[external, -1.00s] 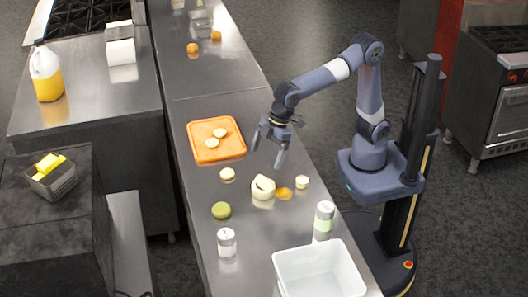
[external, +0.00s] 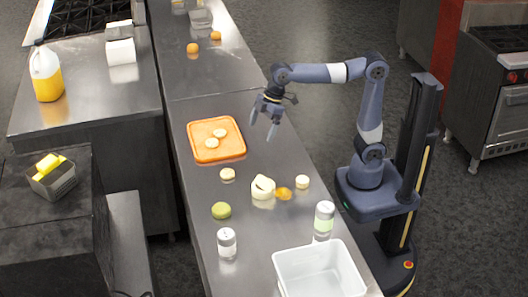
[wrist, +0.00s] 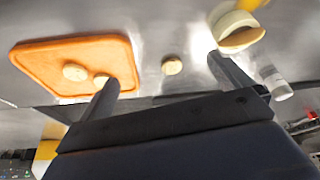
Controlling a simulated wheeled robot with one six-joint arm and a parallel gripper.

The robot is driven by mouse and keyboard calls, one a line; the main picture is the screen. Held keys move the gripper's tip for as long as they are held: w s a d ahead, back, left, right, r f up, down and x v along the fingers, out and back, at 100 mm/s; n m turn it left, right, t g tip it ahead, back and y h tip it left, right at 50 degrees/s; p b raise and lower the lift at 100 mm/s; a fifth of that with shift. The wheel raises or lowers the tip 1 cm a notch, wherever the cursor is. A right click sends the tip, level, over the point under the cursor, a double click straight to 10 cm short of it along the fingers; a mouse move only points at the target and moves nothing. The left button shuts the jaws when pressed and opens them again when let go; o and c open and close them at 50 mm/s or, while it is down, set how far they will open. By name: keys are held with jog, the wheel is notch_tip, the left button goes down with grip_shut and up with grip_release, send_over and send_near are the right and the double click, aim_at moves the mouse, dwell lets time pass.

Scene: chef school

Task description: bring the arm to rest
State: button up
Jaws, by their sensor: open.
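My gripper (external: 263,125) is open and empty, with its fingers apart. In the external view it hangs above the steel counter (external: 262,218), to the right of the orange cutting board (external: 235,149). My arm reaches left from its column, with the forearm about level. In the wrist view my gripper (wrist: 165,80) shows both fingers spread with nothing between them that they touch. The orange cutting board (wrist: 30,60) lies beyond the left finger, with two pale round slices on it.
A cream bowl-like item (external: 262,188), several small round pieces, a green round item (external: 221,210), two canisters (external: 324,217) (external: 227,242) and a white bin (external: 318,270) stand on the counter. Oranges (external: 193,48) lie farther back. The stretch behind the board is clear.

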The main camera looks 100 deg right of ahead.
jog(key=s+d+f+b, duration=0.3)
jog(key=s+d+b, duration=0.7)
jog(key=d, duration=0.2)
jog(key=shift+m, duration=0.3)
jog(key=f, duration=0.2)
jog(key=f+b, duration=0.1)
jog(key=f, duration=0.3)
jog(key=shift+w+a+f+b, duration=0.1)
jog(key=shift+w+a+b, duration=0.2)
jog(key=shift+w, duration=0.05)
